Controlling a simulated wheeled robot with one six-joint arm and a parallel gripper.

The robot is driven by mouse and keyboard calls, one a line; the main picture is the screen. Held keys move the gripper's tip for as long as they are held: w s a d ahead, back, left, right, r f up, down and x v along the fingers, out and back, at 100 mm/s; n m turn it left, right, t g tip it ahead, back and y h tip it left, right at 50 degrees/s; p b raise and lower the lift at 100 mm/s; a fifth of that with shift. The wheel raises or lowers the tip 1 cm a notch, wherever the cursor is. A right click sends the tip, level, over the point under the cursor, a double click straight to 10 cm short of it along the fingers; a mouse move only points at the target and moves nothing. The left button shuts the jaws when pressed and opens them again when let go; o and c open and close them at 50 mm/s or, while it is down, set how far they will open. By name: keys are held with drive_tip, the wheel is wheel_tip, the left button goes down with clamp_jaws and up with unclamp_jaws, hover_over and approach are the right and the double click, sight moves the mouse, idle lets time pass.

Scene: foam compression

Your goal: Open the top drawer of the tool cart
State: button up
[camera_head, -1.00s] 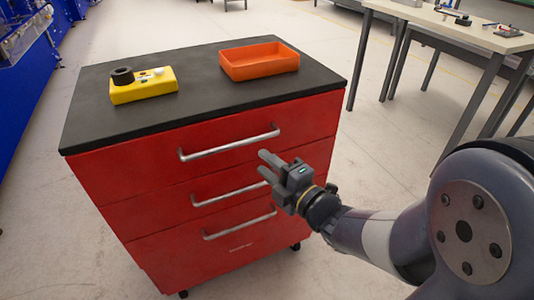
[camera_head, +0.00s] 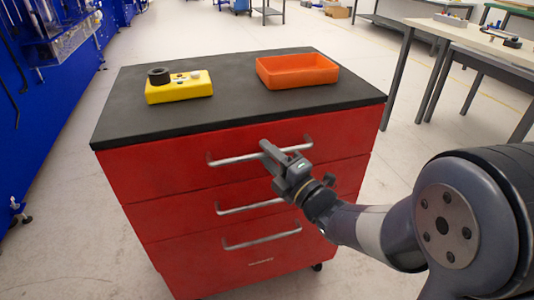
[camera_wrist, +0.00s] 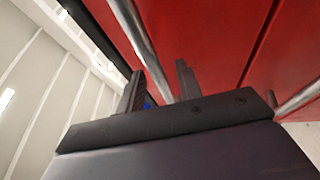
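The red tool cart (camera_head: 150,222) stands ahead of me with three drawers, all shut. The top drawer (camera_head: 165,165) has a silver bar handle (camera_head: 232,161). My gripper (camera_head: 272,151) is at the right half of that handle, its fingers overlapping the bar in the head view. In the wrist view the two dark fingers (camera_wrist: 160,85) are apart, and the top handle (camera_wrist: 141,40) runs into the gap between them. I cannot tell whether either finger touches the bar.
The black cart top (camera_head: 225,104) holds a yellow block (camera_head: 180,93) with a black ring (camera_head: 159,75) and an orange tray (camera_head: 297,71). The middle handle (camera_head: 250,207) and bottom handle (camera_head: 262,239) lie below my gripper. A table (camera_head: 480,38) stands at right.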

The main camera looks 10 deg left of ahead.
drive_tip(key=shift+w+a, duration=0.25)
drive_tip(key=shift+a, duration=0.1)
drive_tip(key=shift+c, duration=0.2)
clamp_jaws()
